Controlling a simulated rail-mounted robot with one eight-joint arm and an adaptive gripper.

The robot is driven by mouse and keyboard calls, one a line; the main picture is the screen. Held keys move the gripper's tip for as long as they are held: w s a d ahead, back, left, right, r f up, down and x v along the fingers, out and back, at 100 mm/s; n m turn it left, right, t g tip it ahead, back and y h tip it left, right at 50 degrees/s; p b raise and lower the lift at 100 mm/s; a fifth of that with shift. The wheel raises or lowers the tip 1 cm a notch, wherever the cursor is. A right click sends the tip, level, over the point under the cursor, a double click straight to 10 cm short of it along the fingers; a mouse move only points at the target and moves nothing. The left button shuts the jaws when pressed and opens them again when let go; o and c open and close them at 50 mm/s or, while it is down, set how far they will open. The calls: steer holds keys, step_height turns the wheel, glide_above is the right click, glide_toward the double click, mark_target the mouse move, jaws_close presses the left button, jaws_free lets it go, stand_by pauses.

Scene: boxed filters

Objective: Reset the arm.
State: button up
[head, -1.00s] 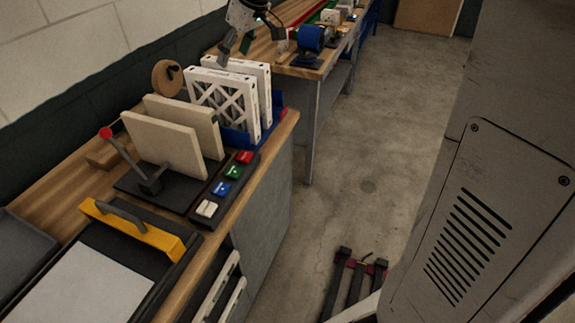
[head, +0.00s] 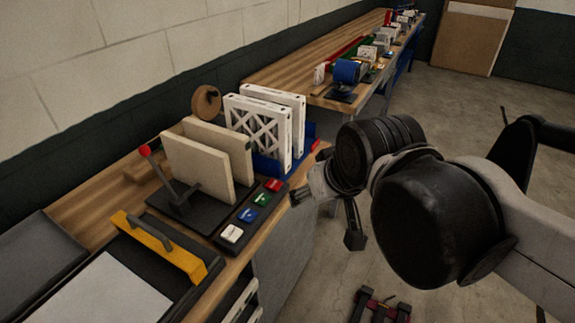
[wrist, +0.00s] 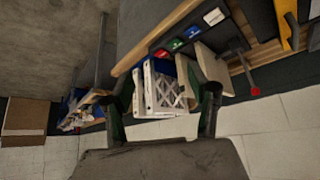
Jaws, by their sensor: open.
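My gripper (head: 328,216) hangs in the air at the front edge of the bench, right of the boxed filters, and is partly hidden by my own wrist joints in the head view. In the wrist view my gripper (wrist: 163,98) shows two dark fingers spread wide with nothing held between them. The white-framed filters (head: 262,130) stand upright in a blue holder (head: 270,165). They also show between and beyond the fingers in the wrist view (wrist: 160,92), where the scene appears upside down.
Two beige panels (head: 205,165) stand beside a lever with a red knob (head: 145,150). A row of coloured buttons (head: 255,205) lies along the bench edge. A second bench (head: 300,75) runs behind.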

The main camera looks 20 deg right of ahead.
steer(key=shift+s+f, duration=0.75)
steer(key=shift+s, duration=0.05)
step_height(320, 180, down, 6)
steer(key=b, duration=0.6)
stand_by(0.3)
